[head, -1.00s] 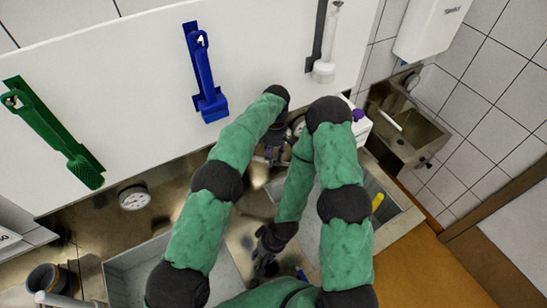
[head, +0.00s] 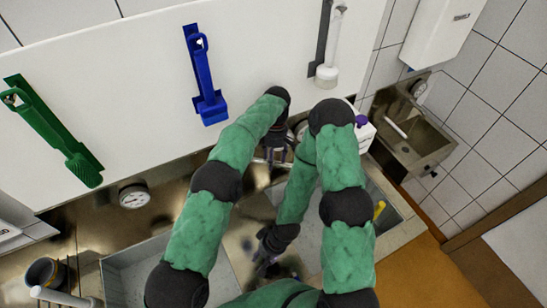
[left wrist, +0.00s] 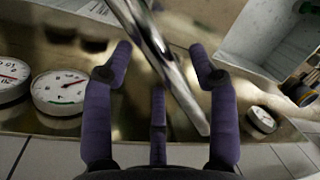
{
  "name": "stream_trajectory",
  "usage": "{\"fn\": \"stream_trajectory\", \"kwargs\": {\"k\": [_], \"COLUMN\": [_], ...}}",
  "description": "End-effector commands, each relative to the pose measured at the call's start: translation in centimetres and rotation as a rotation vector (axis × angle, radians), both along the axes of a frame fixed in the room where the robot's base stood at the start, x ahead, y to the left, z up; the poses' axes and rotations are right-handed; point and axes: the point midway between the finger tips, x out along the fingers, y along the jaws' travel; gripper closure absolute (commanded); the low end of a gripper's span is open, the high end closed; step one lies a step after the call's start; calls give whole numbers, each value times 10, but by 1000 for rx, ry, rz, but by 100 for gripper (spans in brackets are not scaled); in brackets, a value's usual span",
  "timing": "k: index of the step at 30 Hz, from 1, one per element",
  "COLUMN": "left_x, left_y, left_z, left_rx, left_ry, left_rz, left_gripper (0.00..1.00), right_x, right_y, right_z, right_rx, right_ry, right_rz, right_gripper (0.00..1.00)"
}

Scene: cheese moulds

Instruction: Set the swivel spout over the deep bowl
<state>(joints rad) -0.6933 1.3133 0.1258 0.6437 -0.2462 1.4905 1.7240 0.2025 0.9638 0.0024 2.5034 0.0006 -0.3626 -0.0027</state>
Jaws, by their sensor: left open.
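The swivel spout (left wrist: 160,50) is a shiny metal tube in the left wrist view. It runs diagonally from the top edge down between the spread purple fingers of my left gripper (left wrist: 165,62). The left gripper is open; I cannot tell whether a finger touches the spout. In the head view my left gripper (head: 277,152) is at the back of the counter, largely hidden by its arm. Two basins show, a left one (head: 125,262) and a right one (head: 400,220); I cannot tell which is the deep bowl. My right gripper (head: 268,262) hangs low between them, its fingers unclear.
A dial gauge (head: 134,196) lies on the metal counter at left. Blue (head: 207,80) and green (head: 55,130) tools hang on the white back wall. A small hand sink (head: 410,130) is at right. More dials (left wrist: 60,90) show near the left gripper.

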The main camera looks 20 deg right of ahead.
Motion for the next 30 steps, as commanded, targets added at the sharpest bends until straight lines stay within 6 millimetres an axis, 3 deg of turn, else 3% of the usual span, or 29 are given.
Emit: {"fn": "stream_trajectory", "kwargs": {"k": [7,21,30], "left_x": [0,0,0], "left_y": [0,-1,0], "left_z": [7,82,99], "left_rx": [-1,-3,1], "left_ry": [-1,-2,1], "left_rz": [0,0,0], "left_gripper": [41,41,41], "right_x": [0,0,0], "right_y": [0,0,0], "right_z": [0,0,0], "right_rx": [0,0,0], "right_ry": [0,0,0], "right_rz": [0,0,0], "right_gripper": [60,60,60]}}
